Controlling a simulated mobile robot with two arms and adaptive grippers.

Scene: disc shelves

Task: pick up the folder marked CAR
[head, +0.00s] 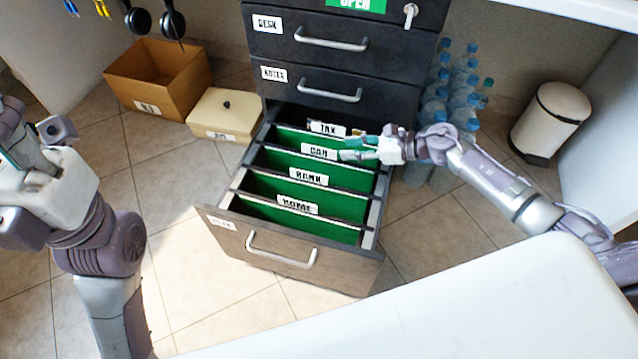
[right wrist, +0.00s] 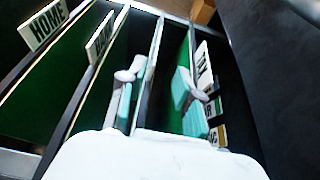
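Shut drawers (head: 345,42) rise above the open one. Bottles (head: 455,85) stand right of the cabinet. A cream box (head: 226,112) and a brown box (head: 160,75) stand left. A white surface (head: 440,310) fills the foreground.

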